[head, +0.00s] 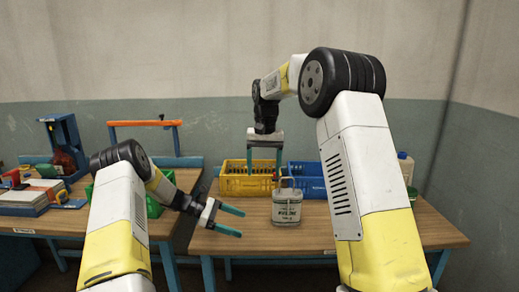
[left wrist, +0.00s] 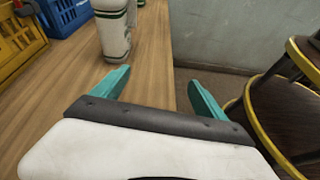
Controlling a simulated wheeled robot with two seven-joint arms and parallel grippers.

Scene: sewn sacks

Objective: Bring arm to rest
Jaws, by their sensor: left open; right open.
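My left gripper (head: 241,222) is open and empty at the front edge of the right-hand table, left of a small pale sack with handles (head: 287,209). In the left wrist view its spread teal fingers (left wrist: 158,80) have nothing between them. A white container with green bands (left wrist: 113,32) stands beyond them there. My right gripper (head: 264,168) is open and points down over the yellow crate (head: 235,187). I cannot tell how high its fingertips are above the crate.
A blue crate (head: 308,190) is right of the yellow one. A bottle (head: 405,167) is at the table's right, partly behind my right arm. A left table (head: 60,222) holds boxes and tools. Dark round-topped stools with yellow rims (left wrist: 285,115) stand beside the table.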

